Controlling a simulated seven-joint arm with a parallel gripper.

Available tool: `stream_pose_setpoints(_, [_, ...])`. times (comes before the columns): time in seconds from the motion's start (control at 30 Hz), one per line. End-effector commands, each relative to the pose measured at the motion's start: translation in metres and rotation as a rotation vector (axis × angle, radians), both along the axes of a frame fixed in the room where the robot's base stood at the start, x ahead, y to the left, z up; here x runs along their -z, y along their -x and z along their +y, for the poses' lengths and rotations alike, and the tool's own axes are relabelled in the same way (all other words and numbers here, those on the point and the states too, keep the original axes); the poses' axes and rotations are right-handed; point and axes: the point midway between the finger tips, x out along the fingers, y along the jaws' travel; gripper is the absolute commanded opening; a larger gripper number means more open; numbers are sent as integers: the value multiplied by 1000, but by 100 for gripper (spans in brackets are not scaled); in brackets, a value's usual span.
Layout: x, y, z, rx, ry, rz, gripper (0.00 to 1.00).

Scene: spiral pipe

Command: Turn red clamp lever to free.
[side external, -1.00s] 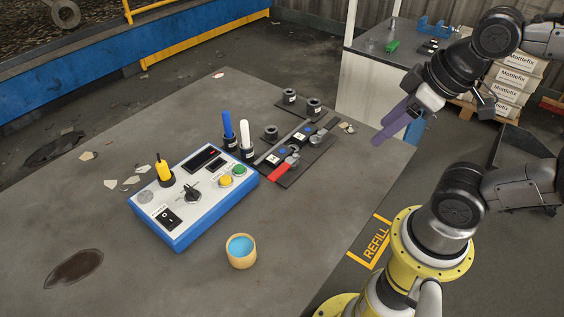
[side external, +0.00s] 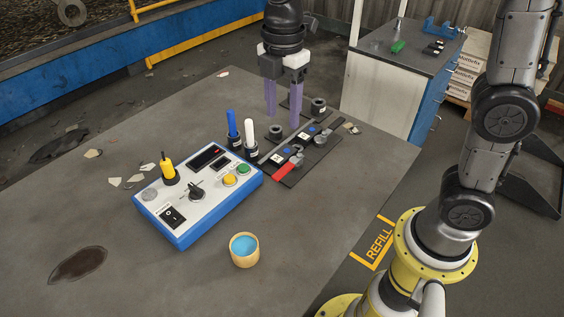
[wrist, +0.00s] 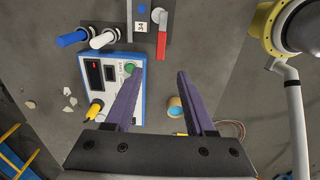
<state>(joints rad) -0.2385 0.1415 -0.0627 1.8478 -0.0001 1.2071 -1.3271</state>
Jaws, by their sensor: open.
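The red clamp lever (side external: 285,172) sits at the near end of a dark fixture plate (side external: 309,165) on the grey table. In the wrist view the red lever (wrist: 162,45) shows at the top, beyond my fingertips. My gripper (side external: 283,122) has two purple fingers pointing down, apart and empty. It hangs above the back of the table, behind the fixture plate. In the wrist view my gripper (wrist: 158,75) has a clear gap between its fingers.
A blue control box (side external: 198,197) with buttons and a knob is left of the fixture. A blue handle (side external: 232,124) and a white handle (side external: 250,132) stand upright between them. Black round holders (side external: 318,106) sit behind. A tan cup (side external: 244,250) stands in front. The table's front left is mostly clear.

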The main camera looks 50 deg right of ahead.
Motion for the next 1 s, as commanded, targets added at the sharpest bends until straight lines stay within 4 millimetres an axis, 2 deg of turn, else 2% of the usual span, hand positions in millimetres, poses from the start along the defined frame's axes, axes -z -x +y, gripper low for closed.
stream_pose_setpoints(0.27, [29,1,3,-6,3,13,55])
stream_pose_setpoints(0.7, [112,2,2,-5,4,13,55])
stream_pose_setpoints(0.9, [135,1,2,-5,3,10,55])
stream_pose_setpoints(1.0, [139,1,2,-5,3,8,55])
